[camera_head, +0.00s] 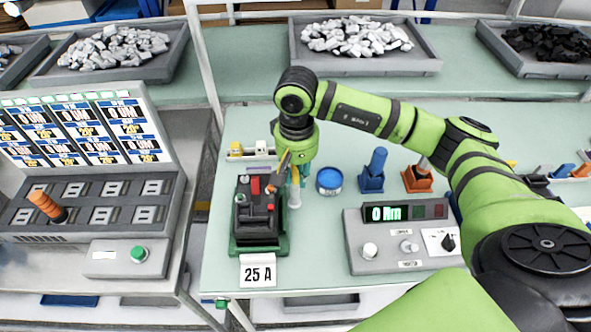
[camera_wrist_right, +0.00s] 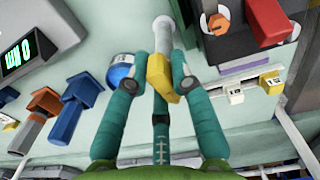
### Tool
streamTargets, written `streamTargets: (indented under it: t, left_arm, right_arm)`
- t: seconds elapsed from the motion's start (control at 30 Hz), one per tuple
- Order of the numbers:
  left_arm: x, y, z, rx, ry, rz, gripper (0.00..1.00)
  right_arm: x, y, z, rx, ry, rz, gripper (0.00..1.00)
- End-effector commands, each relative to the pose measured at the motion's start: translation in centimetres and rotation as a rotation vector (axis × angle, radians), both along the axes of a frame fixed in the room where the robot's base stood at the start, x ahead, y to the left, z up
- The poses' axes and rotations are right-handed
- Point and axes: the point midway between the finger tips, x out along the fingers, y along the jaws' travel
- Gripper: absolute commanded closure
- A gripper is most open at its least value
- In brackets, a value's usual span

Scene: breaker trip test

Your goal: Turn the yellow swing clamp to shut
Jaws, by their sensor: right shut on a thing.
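The yellow swing clamp (camera_wrist_right: 157,74) lies between the teal fingers of my right gripper (camera_wrist_right: 160,84) in the right wrist view, next to a pale grey post (camera_wrist_right: 163,36). The fingers are shut on it. In the head view, my right gripper (camera_head: 294,178) points down at the right side of the black breaker (camera_head: 256,213), which sits on a green base (camera_head: 254,250). The gripper and arm hide much of the clamp there. The breaker's red part (camera_wrist_right: 268,20) shows at upper right in the wrist view. My left gripper is not in view.
A blue round tin (camera_head: 329,181) stands just right of the gripper, with blue (camera_head: 372,172) and orange (camera_head: 417,178) holders beyond. A grey meter box (camera_head: 400,240) stands front right. A "25 A" card (camera_head: 258,271) is before the breaker. Bare green tabletop lies between card and meter.

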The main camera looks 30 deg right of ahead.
Motion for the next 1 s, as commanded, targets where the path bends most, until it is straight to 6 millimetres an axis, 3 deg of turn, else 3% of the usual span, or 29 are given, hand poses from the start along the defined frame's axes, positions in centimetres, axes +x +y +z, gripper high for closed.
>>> streamTargets:
  t: [0.27, 0.63, 1.0]
  left_arm:
    - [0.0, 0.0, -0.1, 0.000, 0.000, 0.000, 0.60]
    - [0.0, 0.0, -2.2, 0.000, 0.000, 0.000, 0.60]
    - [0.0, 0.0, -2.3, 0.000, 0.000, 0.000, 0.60]
  right_arm:
    - [0.6, 0.3, 0.5, 0.011, -0.025, 0.006, 1.00]
    - [0.6, 0.2, 0.3, 0.010, -0.024, 0.149, 1.00]
    - [0.6, 0.2, 0.6, 0.010, -0.024, 0.173, 1.00]
